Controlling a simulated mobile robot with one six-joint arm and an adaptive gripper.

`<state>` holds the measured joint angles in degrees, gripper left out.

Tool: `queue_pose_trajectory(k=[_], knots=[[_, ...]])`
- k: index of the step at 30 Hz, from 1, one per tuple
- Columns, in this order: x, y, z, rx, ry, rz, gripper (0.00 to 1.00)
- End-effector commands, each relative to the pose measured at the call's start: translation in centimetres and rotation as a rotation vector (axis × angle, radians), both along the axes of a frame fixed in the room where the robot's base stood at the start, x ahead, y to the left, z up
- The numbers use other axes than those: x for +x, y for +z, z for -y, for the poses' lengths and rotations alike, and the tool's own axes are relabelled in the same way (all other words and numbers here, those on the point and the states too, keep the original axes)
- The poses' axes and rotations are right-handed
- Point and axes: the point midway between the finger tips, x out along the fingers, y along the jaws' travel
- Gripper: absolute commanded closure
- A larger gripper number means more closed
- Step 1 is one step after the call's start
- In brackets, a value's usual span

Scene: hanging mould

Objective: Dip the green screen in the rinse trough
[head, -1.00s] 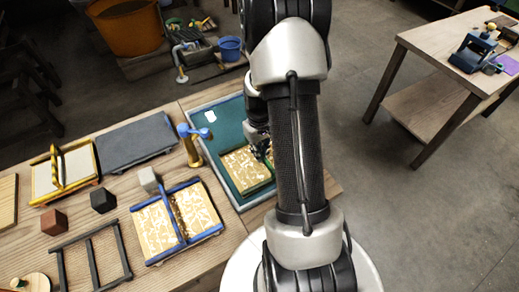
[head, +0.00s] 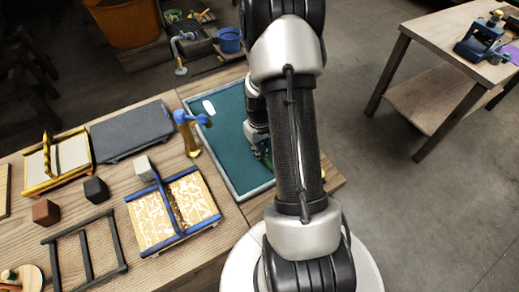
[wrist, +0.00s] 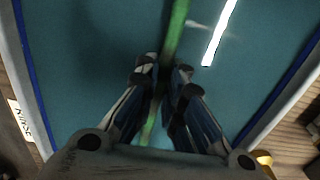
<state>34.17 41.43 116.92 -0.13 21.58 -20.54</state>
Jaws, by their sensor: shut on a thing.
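My gripper (wrist: 162,75) is shut on the green handle bar of the green screen (wrist: 178,25) in the wrist view. In the head view my gripper is partly behind my arm, and a bit of the green screen (head: 267,158) shows beside it. The rinse trough (head: 256,191) has a pale rim and teal liquid inside. My gripper is over the trough, low at its right part. The screen's patterned face does not show in either view; only teal surface is seen around the handle.
A blue-handled patterned screen (head: 190,198) lies left of the trough. A blue-and-yellow tap-like post (head: 190,133) stands close at the trough's left edge. A yellow-handled screen (head: 70,162), a dark slab (head: 130,132) and small blocks lie further left.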

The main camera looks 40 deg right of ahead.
Motion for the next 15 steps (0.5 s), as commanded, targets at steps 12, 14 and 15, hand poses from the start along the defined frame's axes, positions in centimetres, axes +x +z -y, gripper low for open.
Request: queue_pose_trajectory(k=[12, 14, 15], knots=[[0.5, 0.0, 0.1, 0.000, 0.001, 0.000, 1.00], [0.9, 0.0, 0.2, 0.000, 0.001, 0.001, 1.00], [1.2, 0.0, 0.3, -0.001, 0.001, 0.002, 1.00]])
